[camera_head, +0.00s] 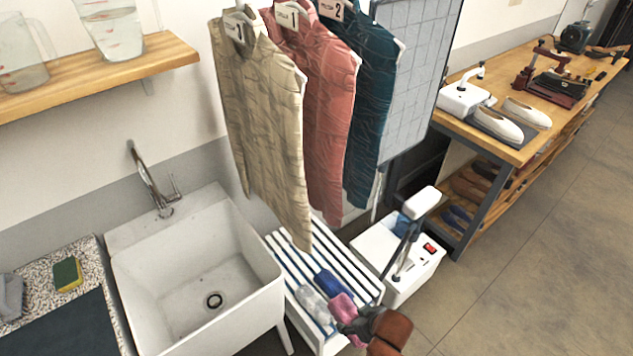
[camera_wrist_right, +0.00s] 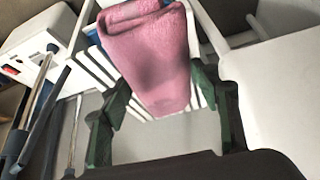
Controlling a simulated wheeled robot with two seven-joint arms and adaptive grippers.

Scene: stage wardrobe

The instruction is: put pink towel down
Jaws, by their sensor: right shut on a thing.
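The pink towel (camera_head: 342,307) is a rolled bundle at the front right of the white slatted rack, beside a blue towel (camera_head: 328,283) and a pale towel (camera_head: 313,303). My right gripper (camera_head: 354,319) is shut on it. In the right wrist view the pink towel (camera_wrist_right: 145,50) sits between the green fingers of my right gripper (camera_wrist_right: 157,92), with the slats behind it. I cannot tell whether the towel touches the slats. My left gripper is not in view.
The slatted rack (camera_head: 281,262) stands between a white sink (camera_head: 195,300) and a white boxy device (camera_head: 410,278) with a red switch. Several garments (camera_head: 265,130) hang above the rack's back. A workbench (camera_head: 500,145) with white shoes stands at right. The floor at right is clear.

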